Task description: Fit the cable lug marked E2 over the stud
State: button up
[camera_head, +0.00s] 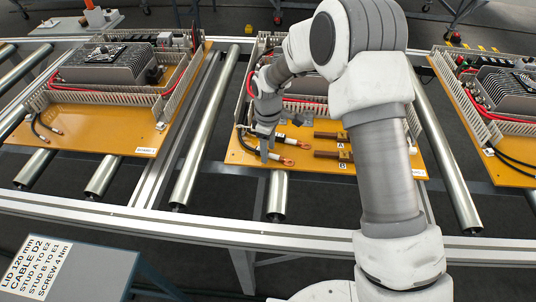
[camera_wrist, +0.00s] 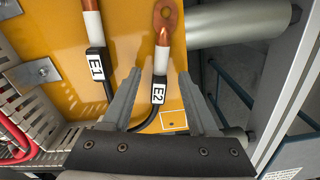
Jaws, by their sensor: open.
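The cable lug marked E2 (camera_wrist: 164,20) is a copper ring on a black cable with a white band and an E2 tag (camera_wrist: 159,90). In the head view it appears to be the front copper lug (camera_head: 287,161). My gripper (camera_wrist: 160,74) is open, and its fingers lie on either side of the E2 cable in the wrist view; I see no contact. In the head view my gripper (camera_head: 265,157) is low over the board, left of the lugs. The cable marked E1 (camera_wrist: 97,66) lies beside it. Brown bars marked A (camera_head: 328,135) and B (camera_head: 328,155) lie to the right; I cannot make out the stud clearly.
The orange board (camera_head: 235,160) rests on conveyor rollers (camera_head: 278,195). Slotted grey duct (camera_wrist: 30,115) and red wires (camera_wrist: 15,140) run at the left in the wrist view. Similar boards stand left (camera_head: 85,138) and right (camera_head: 512,172). A printed sign (camera_head: 50,262) is at the front left.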

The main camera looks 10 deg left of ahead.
aim_at(270, 153)
grip_shut()
jog(key=shift+r, duration=0.1)
dwell(0.3)
jog(key=shift+r, duration=0.45)
jog(key=r, duration=0.3)
jog(key=shift+d+r+p, duration=0.35)
jog(key=shift+r+p, duration=0.05)
jog(key=s+d+r, duration=0.1)
jog(key=d+r, duration=0.2)
jog(key=d, duration=0.2)
jog(key=s+d+r+p, duration=0.1)
jog(key=d+r, duration=0.2)
jog(key=d, duration=0.3)
jog(key=shift+w+r, duration=0.1)
jog(key=shift+w, duration=0.05)
jog(key=w+d+f+n+p, duration=0.1)
jog(key=w+d+n+p, duration=0.2)
jog(key=w, duration=1)
jog(key=shift+d+f+p, duration=0.25)
jog(key=shift+d+p, duration=0.1)
jog(key=shift+p, duration=0.3)
